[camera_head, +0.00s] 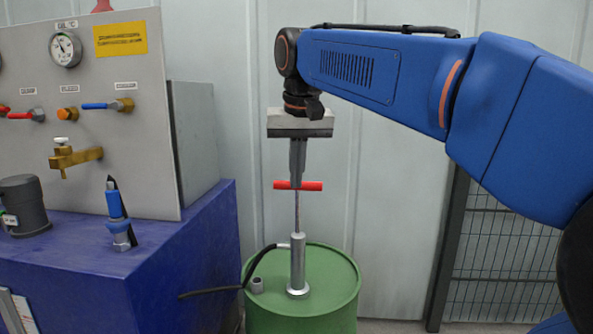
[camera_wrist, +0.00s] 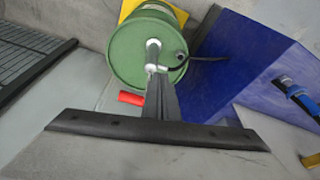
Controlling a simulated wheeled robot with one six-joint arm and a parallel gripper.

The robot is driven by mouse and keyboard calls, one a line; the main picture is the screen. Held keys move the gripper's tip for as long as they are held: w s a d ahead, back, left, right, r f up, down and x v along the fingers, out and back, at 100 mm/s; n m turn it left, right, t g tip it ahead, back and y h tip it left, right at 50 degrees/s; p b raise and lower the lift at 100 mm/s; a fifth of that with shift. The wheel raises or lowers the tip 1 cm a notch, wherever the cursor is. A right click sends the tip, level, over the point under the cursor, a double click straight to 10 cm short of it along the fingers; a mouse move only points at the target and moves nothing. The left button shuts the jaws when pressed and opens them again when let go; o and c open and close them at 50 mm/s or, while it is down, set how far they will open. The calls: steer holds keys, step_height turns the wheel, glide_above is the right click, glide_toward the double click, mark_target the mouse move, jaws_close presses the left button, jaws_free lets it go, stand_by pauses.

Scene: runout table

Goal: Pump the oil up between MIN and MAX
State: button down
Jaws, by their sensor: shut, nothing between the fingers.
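The pump has a red T-handle (camera_head: 312,185) on a thin rod (camera_head: 297,215), which is drawn up out of a silver barrel (camera_head: 298,260) on a green drum (camera_head: 345,290). My gripper (camera_head: 297,177) points straight down, fingers shut, with its tips at the middle of the handle. I cannot tell whether they touch it. In the wrist view one end of the red handle (camera_wrist: 130,98) shows left of the shut fingers (camera_wrist: 160,88), with the drum (camera_wrist: 125,55) beyond. I see no readable MIN or MAX marks.
A blue bench (camera_head: 190,260) at left carries a grey panel (camera_head: 130,65) with a dial gauge (camera_head: 65,49), small valves and a brass tap (camera_head: 75,157). A black hose (camera_head: 225,290) runs from the pump toward the bench. A mesh fence (camera_head: 505,260) stands at right.

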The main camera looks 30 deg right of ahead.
steer(key=w+d+r+m, duration=0.1)
steer(key=w+d+r, duration=0.1)
steer(key=r, duration=0.4)
steer(key=w+d+r+m+g, duration=0.1)
steer(key=w+r+m, duration=0.1)
steer(key=w+r, duration=0.3)
steer(key=shift+d+r, duration=0.4)
steer(key=shift+r, duration=0.1)
glide_above(297, 207)
step_height(297, 207, down, 14)
steer(key=shift+a+r, duration=0.1)
step_height(297, 207, down, 10)
steer(key=shift+r, duration=0.1)
stand_by(0.3)
steer(key=shift+s, duration=0.1)
